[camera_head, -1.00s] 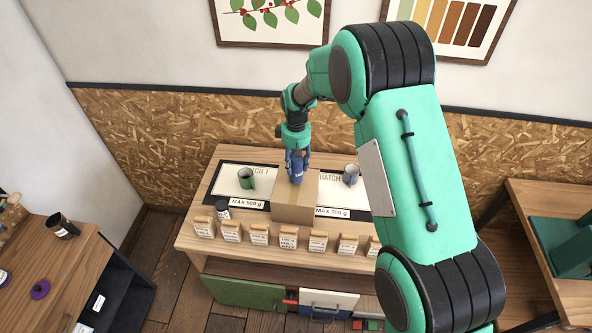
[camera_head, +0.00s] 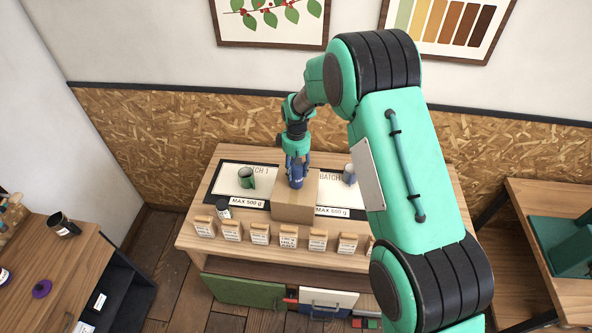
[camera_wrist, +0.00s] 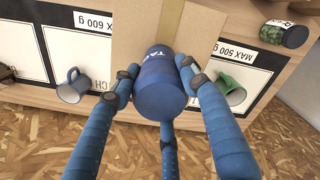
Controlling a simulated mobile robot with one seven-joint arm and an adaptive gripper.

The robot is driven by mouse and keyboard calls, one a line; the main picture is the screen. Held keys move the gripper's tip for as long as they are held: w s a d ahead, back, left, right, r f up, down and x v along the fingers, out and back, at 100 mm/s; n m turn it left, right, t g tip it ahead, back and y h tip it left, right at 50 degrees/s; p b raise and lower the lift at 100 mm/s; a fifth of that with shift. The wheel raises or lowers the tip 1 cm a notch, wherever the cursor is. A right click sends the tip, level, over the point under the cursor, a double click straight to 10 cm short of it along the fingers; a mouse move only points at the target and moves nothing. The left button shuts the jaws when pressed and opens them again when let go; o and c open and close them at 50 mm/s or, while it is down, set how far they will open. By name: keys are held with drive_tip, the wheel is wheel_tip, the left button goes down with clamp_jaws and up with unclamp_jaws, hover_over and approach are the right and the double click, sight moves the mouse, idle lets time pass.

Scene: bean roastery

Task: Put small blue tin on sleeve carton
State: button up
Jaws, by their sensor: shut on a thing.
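The small blue tin (camera_head: 296,181) is held in my gripper (camera_head: 296,168), whose fingers are closed around it. In the wrist view the tin (camera_wrist: 160,90) sits between the blue fingers of my gripper (camera_wrist: 160,85), with part of its lettering showing. The sleeve carton (camera_head: 293,208) is a brown box in the middle of the table, and it also shows in the wrist view (camera_wrist: 125,38). The tin is over the carton's top. I cannot tell whether its base touches the carton.
A green mug (camera_head: 246,178) stands left of the carton and a grey-blue mug (camera_head: 349,174) right of it. Several paper bags (camera_head: 289,236) line the table's front edge.

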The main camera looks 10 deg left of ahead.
drive_tip(key=o, duration=1.4)
wheel_tip(320, 180, up, 12)
drive_tip(key=shift+r+b, duration=0.15)
drive_tip(key=shift+b, duration=0.7)
